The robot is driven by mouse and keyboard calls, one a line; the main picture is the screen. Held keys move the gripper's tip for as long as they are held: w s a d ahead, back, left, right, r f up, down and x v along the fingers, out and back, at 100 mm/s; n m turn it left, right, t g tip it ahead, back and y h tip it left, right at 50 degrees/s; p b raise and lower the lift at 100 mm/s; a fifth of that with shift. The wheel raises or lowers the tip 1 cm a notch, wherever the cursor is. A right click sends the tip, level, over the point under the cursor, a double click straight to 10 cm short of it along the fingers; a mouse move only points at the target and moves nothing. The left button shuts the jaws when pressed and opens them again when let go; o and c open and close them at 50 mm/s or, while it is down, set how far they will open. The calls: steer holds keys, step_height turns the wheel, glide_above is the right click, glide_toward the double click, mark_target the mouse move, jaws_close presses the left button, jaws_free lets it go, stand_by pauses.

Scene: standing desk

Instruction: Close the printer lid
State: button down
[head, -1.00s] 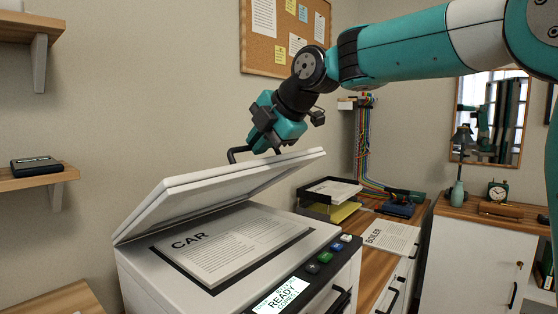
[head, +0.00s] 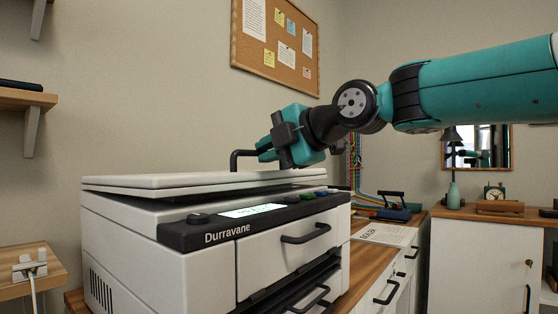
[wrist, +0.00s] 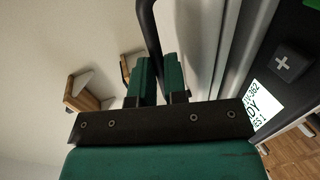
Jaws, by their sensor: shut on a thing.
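The white printer (head: 125,225) stands at the left of the head view. A black bar handle (head: 236,158) rises from the lid's top. My teal and black gripper (head: 262,154) is shut on this handle from the right, above the lid. In the wrist view the handle (wrist: 147,28) passes down to the green fingers (wrist: 160,78). The sheet on the glass is hidden by the lid.
The printer's front panel has a lit screen (head: 252,211) and a drawer handle (head: 306,233). A wall shelf (head: 25,99) is at left.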

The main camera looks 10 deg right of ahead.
steer(key=shift+s+f+b, duration=0.15)
steer(key=shift+f+b, duration=0.75)
steer(key=shift+f, duration=0.45)
steer(key=c, duration=1.2)
jaws_free()
steer(key=shift+d, duration=0.1)
steer(key=shift+o, duration=0.2)
steer(key=v, duration=1.7)
steer(key=shift+s+r, duration=0.25)
steer(key=shift+r, duration=0.1)
steer(key=shift+d, duration=0.1)
